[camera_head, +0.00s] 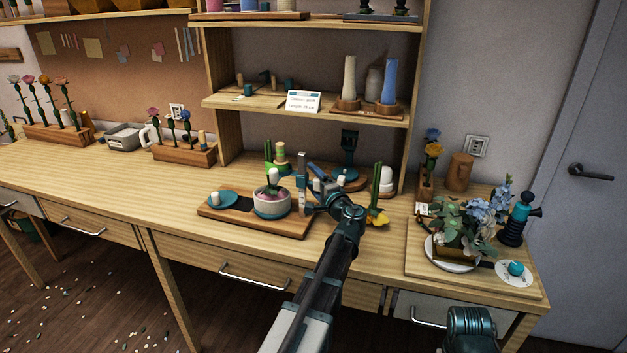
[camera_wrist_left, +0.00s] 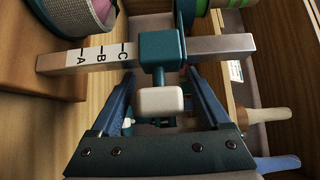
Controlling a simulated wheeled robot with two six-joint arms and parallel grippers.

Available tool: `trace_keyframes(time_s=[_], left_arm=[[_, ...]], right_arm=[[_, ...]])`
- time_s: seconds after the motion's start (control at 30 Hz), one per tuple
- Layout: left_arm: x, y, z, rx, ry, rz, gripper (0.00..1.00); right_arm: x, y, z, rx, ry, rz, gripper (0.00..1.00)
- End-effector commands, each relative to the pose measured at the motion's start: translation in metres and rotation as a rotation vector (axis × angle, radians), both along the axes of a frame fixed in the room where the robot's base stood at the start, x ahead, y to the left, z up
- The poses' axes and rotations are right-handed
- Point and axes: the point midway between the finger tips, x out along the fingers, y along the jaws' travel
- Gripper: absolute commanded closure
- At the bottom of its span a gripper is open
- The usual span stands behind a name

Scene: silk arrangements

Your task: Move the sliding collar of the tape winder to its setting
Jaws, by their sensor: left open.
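The tape winder's wooden base (camera_head: 262,230) stands on the bench with an upright grey bar (camera_head: 302,160). In the left wrist view the bar (camera_wrist_left: 220,46) runs across the picture, its scale marked A, B and C, with A nearest the base. The teal sliding collar (camera_wrist_left: 160,50) sits around the bar just beyond C, on the side away from the base. Its cream knob (camera_wrist_left: 161,101) points towards my left gripper (camera_wrist_left: 160,80). That gripper, also in the head view (camera_head: 318,187), is open, its fingers on either side of the knob.
A bowl (camera_head: 271,206) and a teal disc (camera_head: 222,197) are on the winder's base. A small printed card (camera_head: 303,101) stands on the shelf, too small to read. A flower arrangement (camera_head: 470,222) stands farther right.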

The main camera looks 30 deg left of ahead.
Motion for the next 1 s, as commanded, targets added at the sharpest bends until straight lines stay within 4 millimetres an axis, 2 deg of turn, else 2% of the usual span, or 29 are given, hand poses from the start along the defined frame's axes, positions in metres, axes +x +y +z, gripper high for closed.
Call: trace_keyframes(time_s=[0.03, 0.07, 0.4, 0.47, 1.0], left_arm=[[-0.0001, -0.0002, 0.0, 0.0, 0.0, 0.0, 0.24], [0.0, -0.0002, 0.0, 0.0, 0.0, 0.0, 0.29], [-0.0001, -0.0004, 0.0, 0.0, 0.0, 0.0, 0.9], [-0.0001, -0.0004, 0.0, 0.0, 0.0, 0.0, 1.0], [0.0, -0.0006, 0.0, 0.0, 0.0, 0.0, 1.0]], right_arm=[[0.0, 0.0, 0.0, 0.0, 0.0, 0.0, 0.5], [0.0, 0.0, 0.0, 0.0, 0.0, 0.0, 0.5], [0.0, 0.0, 0.0, 0.0, 0.0, 0.0, 0.5], [0.0, 0.0, 0.0, 0.0, 0.0, 0.0, 0.5], [0.0, 0.0, 0.0, 0.0, 0.0, 0.0, 0.5]])
